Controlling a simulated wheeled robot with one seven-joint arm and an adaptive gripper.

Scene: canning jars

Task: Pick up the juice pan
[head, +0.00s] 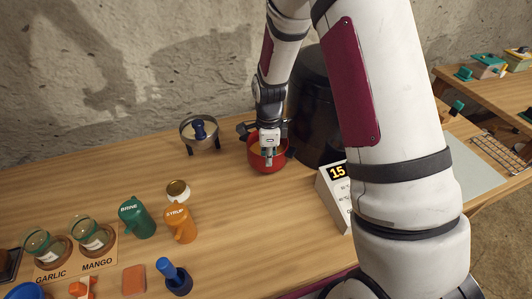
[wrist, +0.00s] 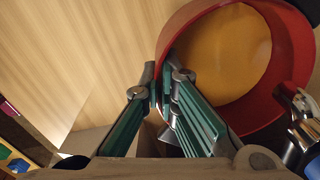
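The juice pan is a round red pan (head: 267,166) with orange liquid in it, standing near the back of the wooden table in the head view. In the wrist view the red pan (wrist: 270,122) fills the upper right, with its orange contents showing. My gripper (wrist: 162,75) is at the pan's rim, with one finger outside the wall and one inside. The fingers look closed on the wall between them. In the head view my gripper (head: 268,152) comes down over the pan and hides part of it. I cannot tell whether the pan is off the table.
A metal stand with a blue-handled item (head: 200,132) is left of the pan. A big dark pot (head: 312,110) and a white display reading 15 (head: 334,196) stand right. A green brine jug (head: 136,218) and orange syrup jug (head: 180,222) are in front left.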

